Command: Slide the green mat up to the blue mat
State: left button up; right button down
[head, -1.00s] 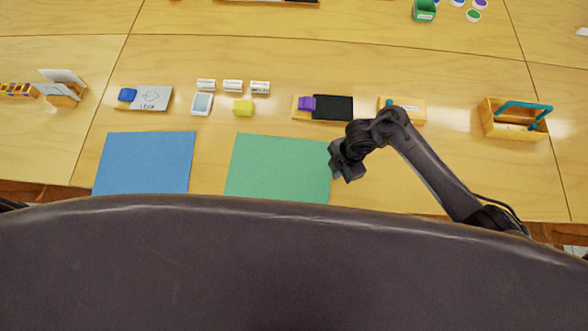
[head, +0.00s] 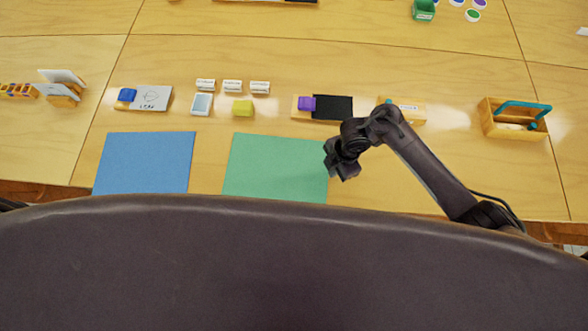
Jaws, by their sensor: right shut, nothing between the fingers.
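The green mat (head: 276,168) lies flat on the table near its front edge. The blue mat (head: 145,163) lies to its left, with a strip of bare table between them. The front edges of both mats are hidden behind my own body. My right gripper (head: 336,172) is shut and empty, pointing down at the right edge of the green mat. It looks to be touching or very close to that edge. My left gripper is not in view.
A wooden caddy (head: 513,119) stands at the right. The gap between the mats is clear.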

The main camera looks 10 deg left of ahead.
aim_at(321, 174)
jog(key=shift+s+a, duration=0.2)
jog(key=shift+a, duration=0.6)
jog(key=shift+w+a, duration=0.15)
jog(key=shift+a, duration=0.55)
dwell(0.8)
jog(key=shift+a+r, duration=0.1)
jog(key=shift+a, duration=0.75)
dwell(0.4)
jog(key=shift+a, duration=0.85)
dwell(0.6)
jog(key=shift+a, duration=1.9)
dwell(1.0)
